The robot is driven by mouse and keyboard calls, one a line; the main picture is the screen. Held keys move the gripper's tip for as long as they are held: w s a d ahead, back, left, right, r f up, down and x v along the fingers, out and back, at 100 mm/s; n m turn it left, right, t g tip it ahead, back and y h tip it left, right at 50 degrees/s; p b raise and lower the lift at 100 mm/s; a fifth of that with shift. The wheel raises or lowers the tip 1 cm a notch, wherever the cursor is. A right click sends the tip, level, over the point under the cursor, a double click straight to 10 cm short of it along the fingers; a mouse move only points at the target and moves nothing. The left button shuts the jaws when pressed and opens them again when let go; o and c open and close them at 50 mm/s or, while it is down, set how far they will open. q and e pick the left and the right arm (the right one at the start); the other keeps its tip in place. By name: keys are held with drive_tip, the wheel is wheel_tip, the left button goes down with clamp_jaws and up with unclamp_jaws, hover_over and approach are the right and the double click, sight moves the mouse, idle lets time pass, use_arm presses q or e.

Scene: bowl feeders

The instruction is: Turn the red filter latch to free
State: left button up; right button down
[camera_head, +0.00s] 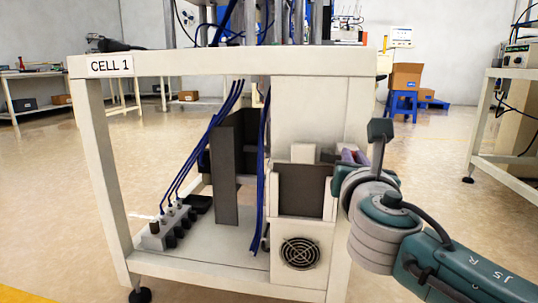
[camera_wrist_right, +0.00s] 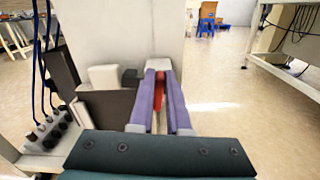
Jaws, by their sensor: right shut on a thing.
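The red filter latch (camera_wrist_right: 160,88) shows as a narrow red strip between the two purple fingers of my right gripper (camera_wrist_right: 160,76) in the right wrist view. The fingers are shut on it, beside the pale housing of the cell. In the head view my right gripper (camera_head: 350,156) is at the right side of the cell's lower housing, partly hidden by my own wrist. My left gripper is not in view.
The white frame of the bench marked CELL 1 (camera_head: 220,64) stands around the housing. A dark box (camera_head: 302,190) and a fan grille (camera_head: 300,252) are close to the gripper. Blue cables (camera_head: 262,180) hang to the left.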

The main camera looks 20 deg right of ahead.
drive_tip(key=shift+s+d+f+m+b, duration=0.25)
drive_tip(key=shift+m+b, duration=0.75)
drive_tip(key=shift+m, duration=1.75)
drive_tip(key=shift+s+d+f+m+b, duration=0.15)
drive_tip(key=shift+f+m+b, duration=0.6)
drive_tip(key=shift+m, duration=1.95)
drive_tip(key=shift+s+d+f+m+b, duration=0.1)
drive_tip(key=shift+d+m+b, duration=0.2)
drive_tip(key=shift+m+b, duration=1.75)
drive_tip(key=shift+r+m+p, duration=0.1)
drive_tip(key=shift+m+p, duration=0.6)
drive_tip(key=shift+m, duration=0.2)
drive_tip(key=c, duration=0.9)
unclamp_jaws()
drive_tip(key=p+v, duration=0.2)
drive_tip(key=v, duration=0.8)
drive_tip(key=shift+p, duration=0.3)
